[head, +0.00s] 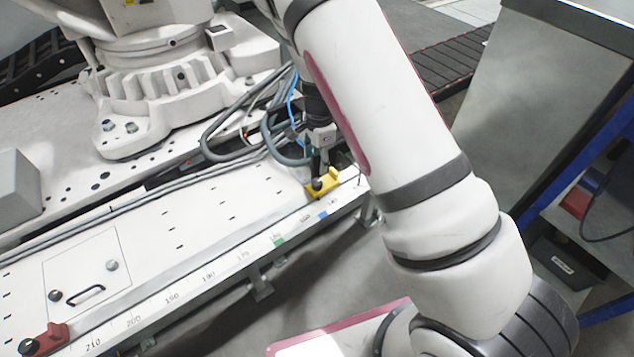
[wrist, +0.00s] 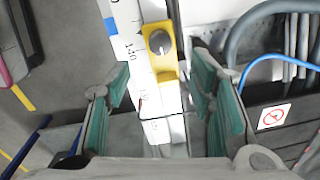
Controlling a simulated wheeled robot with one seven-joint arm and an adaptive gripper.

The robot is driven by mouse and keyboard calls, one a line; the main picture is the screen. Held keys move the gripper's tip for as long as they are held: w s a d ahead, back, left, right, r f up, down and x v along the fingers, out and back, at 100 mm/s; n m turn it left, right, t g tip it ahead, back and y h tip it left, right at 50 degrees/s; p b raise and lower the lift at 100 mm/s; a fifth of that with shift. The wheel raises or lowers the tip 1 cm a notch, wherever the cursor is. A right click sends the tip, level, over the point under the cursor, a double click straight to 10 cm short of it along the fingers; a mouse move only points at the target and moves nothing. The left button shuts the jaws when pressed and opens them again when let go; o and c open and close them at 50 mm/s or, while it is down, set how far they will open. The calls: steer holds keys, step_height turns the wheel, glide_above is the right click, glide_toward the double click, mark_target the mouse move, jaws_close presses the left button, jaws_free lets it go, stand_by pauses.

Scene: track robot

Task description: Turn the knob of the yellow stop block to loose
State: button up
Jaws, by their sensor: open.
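The yellow stop block (head: 328,180) sits on the front edge of the white track, beside the printed scale. In the wrist view the yellow stop block (wrist: 160,66) lies ahead of the fingers, with its round grey knob (wrist: 160,41) on top. In the head view the knob (head: 318,184) shows dark and small, partly beside a finger. My gripper (head: 316,160) is just above and behind the block. In the wrist view my gripper (wrist: 162,100) is open, its green-padded fingers apart on either side. The knob appears free of the fingers. Its turn position is too small to tell.
A red stop block (head: 44,340) sits at the near left of the track. Grey and blue hoses (head: 275,130) run close behind my gripper. A large white robot base (head: 170,80) stands on the track. A grey cabinet (head: 540,90) stands at right.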

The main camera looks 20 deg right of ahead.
mark_target(317, 182)
steer(key=f+b, duration=0.1)
steer(key=f, duration=0.3)
steer(key=f+b, duration=0.2)
steer(key=f, duration=0.3)
steer(key=shift+w+f, duration=0.2)
steer(key=shift+f, duration=0.05)
steer(key=c, duration=1.2)
